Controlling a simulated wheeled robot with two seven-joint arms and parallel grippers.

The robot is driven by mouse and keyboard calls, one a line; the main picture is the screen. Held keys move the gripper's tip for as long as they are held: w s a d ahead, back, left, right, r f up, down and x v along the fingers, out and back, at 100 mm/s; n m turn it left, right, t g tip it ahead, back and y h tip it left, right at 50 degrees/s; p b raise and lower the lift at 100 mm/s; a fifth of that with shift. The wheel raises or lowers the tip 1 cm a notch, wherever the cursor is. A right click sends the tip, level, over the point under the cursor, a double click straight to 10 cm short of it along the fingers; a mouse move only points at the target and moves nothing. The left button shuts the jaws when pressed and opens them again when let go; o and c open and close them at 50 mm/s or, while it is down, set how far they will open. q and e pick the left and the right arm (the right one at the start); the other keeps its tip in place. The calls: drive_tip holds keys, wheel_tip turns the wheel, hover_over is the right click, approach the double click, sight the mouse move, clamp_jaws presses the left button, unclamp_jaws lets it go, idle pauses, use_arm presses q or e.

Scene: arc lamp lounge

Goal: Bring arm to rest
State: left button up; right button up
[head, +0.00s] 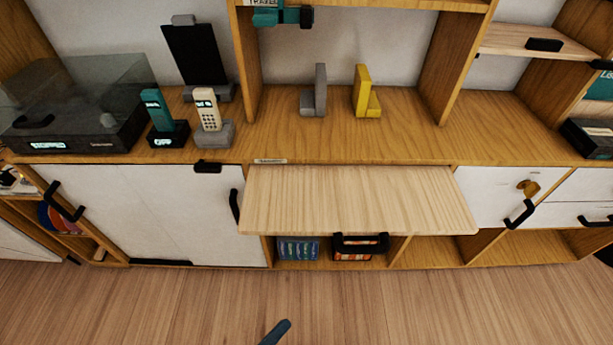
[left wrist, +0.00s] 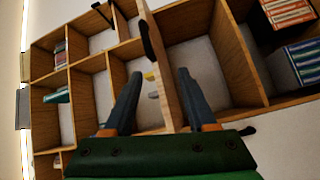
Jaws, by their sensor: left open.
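My left gripper shows in the head view only as one dark blue-grey fingertip (head: 275,332) at the bottom edge, over the floor in front of the cabinet. In the left wrist view my left gripper (left wrist: 155,98) has its two fingers spread wide, with its green body below. Nothing is held between the fingers. A wooden panel edge with a black handle (left wrist: 153,42) shows in the gap between them; I cannot tell how far off it is. My right gripper shows in neither view.
A light wooden flap (head: 355,200) juts out from the cabinet towards me. On the wooden top (head: 400,140) stand a turntable (head: 85,105), two handsets (head: 208,108), a grey bookend (head: 319,92) and a yellow bookend (head: 364,95). The floor (head: 420,305) in front is clear.

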use_arm(q)
drive_tip(key=a+f+m+g+y+p, duration=0.25)
drive_tip(key=a+f+y, duration=0.25)
drive_tip(key=f, duration=0.3)
drive_tip(key=a+f+m+g+y+p, duration=0.1)
drive_tip(key=a+f+m+g+y, duration=0.25)
drive_tip(key=f, duration=0.55)
drive_tip(key=s+a+f+m+g+y+p, duration=0.1)
drive_tip(key=s+a+f+g+y, duration=0.1)
drive_tip(key=s, duration=0.4)
drive_tip(key=s+a+f+m+g+y+p, duration=0.1)
drive_tip(key=s+a+f+m+g+y, duration=0.1)
drive_tip(key=s+f+g, duration=0.2)
drive_tip(key=shift+s, duration=1.05)
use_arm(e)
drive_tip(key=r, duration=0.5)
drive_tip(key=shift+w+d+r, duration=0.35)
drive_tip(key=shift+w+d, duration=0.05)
